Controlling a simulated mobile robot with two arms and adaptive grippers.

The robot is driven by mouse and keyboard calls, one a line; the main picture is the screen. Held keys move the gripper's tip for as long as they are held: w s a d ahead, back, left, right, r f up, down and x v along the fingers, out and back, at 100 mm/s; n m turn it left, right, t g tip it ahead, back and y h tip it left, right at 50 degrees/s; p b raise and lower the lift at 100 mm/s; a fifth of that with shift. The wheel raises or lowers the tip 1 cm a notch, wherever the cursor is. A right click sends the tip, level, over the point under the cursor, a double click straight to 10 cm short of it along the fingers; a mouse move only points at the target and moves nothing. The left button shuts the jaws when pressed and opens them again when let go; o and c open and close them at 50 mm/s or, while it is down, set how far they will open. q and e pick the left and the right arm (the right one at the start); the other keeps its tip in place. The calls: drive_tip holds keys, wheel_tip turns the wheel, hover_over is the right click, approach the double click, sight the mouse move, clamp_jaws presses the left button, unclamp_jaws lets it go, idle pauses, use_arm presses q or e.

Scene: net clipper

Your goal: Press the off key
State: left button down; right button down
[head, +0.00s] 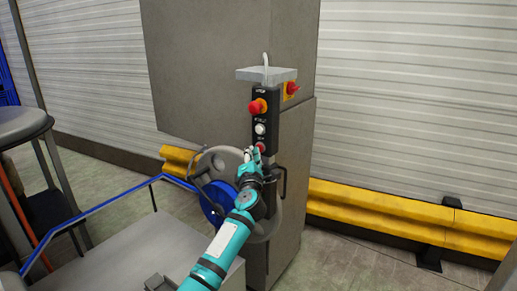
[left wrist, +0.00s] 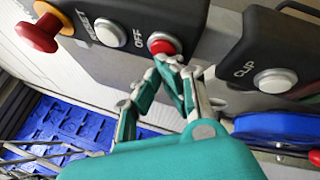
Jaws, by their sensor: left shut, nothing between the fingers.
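The off key is a red round button (head: 261,147) at the bottom of a black control panel (head: 259,90) on a grey cabinet. In the left wrist view the red button (left wrist: 165,44) sits beside the OFF label. My left gripper (head: 254,155) is shut and empty, just below the button in the head view. In the left wrist view its fingertips (left wrist: 170,64) are at the button's lower edge and hide part of it. I cannot tell whether they touch it. My right gripper is not in view.
Above are a grey reset button (head: 260,129) and a red mushroom stop knob (head: 257,106). A blue reel (head: 213,201) and yellow guard rail (head: 385,210) are nearby.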

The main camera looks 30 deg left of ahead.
use_arm(q)
drive_tip(key=shift+s+p, duration=0.55)
drive_tip(key=shift+s, duration=0.15)
drive_tip(key=s+p, duration=0.4)
drive_tip(key=s, duration=0.1)
drive_tip(key=shift+a, duration=0.2)
idle(0.6)
